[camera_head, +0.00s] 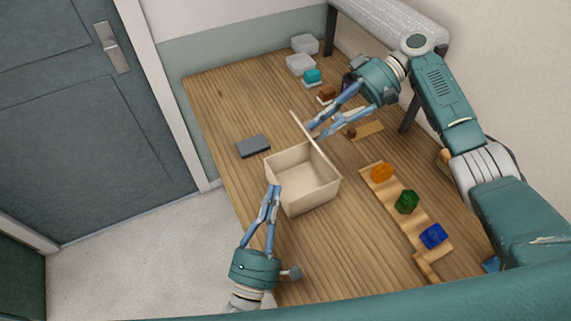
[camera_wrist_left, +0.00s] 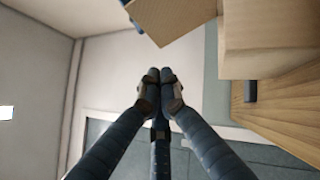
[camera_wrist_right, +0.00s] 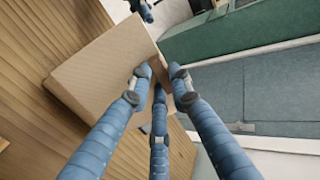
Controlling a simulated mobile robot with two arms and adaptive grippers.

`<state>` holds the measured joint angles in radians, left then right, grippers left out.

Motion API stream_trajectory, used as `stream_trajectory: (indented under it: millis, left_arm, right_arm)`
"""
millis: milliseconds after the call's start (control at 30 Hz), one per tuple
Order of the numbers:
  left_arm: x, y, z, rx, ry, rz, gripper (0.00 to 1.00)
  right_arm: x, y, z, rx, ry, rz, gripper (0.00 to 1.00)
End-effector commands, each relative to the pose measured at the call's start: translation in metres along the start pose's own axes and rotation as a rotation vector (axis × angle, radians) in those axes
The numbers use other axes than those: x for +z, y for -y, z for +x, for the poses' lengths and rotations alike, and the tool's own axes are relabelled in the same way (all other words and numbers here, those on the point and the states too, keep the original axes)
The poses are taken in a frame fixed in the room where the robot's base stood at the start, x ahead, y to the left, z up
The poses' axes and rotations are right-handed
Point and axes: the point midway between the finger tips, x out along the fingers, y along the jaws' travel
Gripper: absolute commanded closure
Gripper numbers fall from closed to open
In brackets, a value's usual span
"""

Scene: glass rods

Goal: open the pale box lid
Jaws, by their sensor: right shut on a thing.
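The pale box (camera_head: 292,203) stands on the wooden table, open at the top, and its inside looks empty. Its lid (camera_head: 315,144) stands raised, nearly edge-on, along the box's far right side. My right gripper (camera_head: 311,132) is shut on the lid's edge; the lid fills the upper left of the right wrist view (camera_wrist_right: 105,75). My left gripper (camera_head: 273,189) is shut with its fingertips together and nothing visible between them, close by the box's near left corner. In the left wrist view the box (camera_wrist_left: 265,40) is to the right of the fingertips; contact cannot be told.
A dark grey block (camera_head: 253,146) lies left of the box. A wooden rack (camera_head: 398,215) with orange, green and blue pieces stands at right. Clear containers (camera_head: 301,64) and small coloured items stand at the back. The table's left edge is near the box.

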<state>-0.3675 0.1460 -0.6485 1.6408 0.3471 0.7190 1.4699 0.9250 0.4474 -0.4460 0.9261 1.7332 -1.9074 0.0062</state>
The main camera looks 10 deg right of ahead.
Motion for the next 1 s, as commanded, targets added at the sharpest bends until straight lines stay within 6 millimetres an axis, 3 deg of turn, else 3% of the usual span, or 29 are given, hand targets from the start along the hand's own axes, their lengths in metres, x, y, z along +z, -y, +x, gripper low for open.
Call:
stream_trajectory:
  millis: [500,700,1000]
  left_arm:
    - [0.004,0.000,0.100,0.001,-0.001,0.000,1.00]
    - [0.022,0.000,0.117,0.001,-0.001,0.000,1.00]
    - [0.028,0.000,0.122,0.000,0.000,0.004,1.00]
  right_arm:
    - [0.000,0.000,0.000,-0.001,-0.001,-0.001,1.00]
    - [0.000,0.000,0.000,-0.001,-0.001,-0.001,1.00]
    - [0.000,0.000,0.000,0.000,0.000,-0.001,1.00]
